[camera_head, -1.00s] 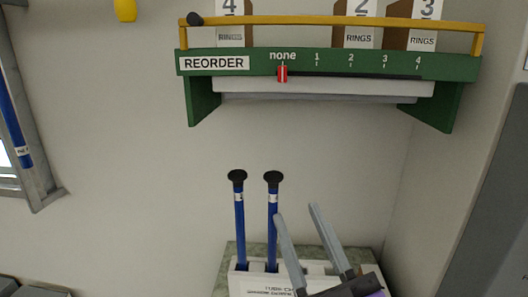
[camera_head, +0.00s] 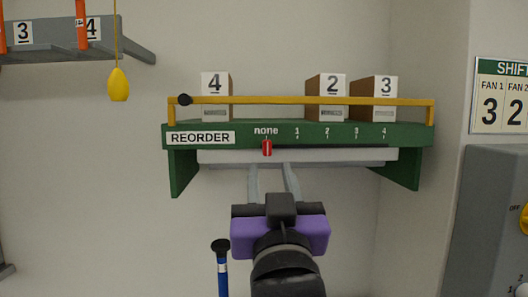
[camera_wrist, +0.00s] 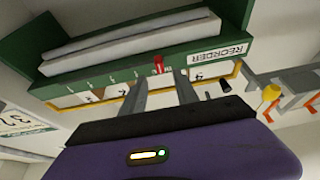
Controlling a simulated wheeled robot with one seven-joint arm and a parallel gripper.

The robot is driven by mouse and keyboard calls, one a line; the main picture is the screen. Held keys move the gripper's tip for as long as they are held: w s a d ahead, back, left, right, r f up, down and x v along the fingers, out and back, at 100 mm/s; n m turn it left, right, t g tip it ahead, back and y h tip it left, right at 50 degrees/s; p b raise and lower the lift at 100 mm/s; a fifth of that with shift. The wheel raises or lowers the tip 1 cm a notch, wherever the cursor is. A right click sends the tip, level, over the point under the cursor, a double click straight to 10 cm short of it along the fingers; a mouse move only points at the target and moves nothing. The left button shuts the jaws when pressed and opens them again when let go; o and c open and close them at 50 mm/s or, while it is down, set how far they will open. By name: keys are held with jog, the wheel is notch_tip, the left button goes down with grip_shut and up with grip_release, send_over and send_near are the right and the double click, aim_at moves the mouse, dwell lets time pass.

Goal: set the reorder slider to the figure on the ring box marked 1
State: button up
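The red reorder slider (camera_head: 267,147) sits at "none" on the green shelf's (camera_head: 345,134) front scale, which runs from none to 4. It also shows in the wrist view (camera_wrist: 158,65). My gripper (camera_head: 271,170) is open, its fingers pointing up just below the shelf's front. In the wrist view its fingertips (camera_wrist: 162,80) stand apart, with the slider appearing between and just beyond them. I cannot tell whether they touch anything. Three ring boxes stand on the shelf, marked 4 (camera_head: 216,100), 2 (camera_head: 326,100) and 3 (camera_head: 378,100). I see no box marked 1.
A blue rod (camera_head: 222,275) stands below left of my gripper. A yellow pull (camera_head: 119,85) hangs at upper left. A grey cabinet (camera_head: 485,220) stands at right.

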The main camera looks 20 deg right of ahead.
aim_at(267, 150)
jog(key=p+x, duration=0.2)
jog(key=x, duration=0.3)
jog(key=shift+d+r, duration=0.1)
jog(key=shift+r, duration=0.15)
jog(key=shift+w+d+r, duration=0.1)
jog(key=shift+w+d, duration=0.1)
jog(key=shift+w, duration=0.5)
grip_shut()
dwell(0.6)
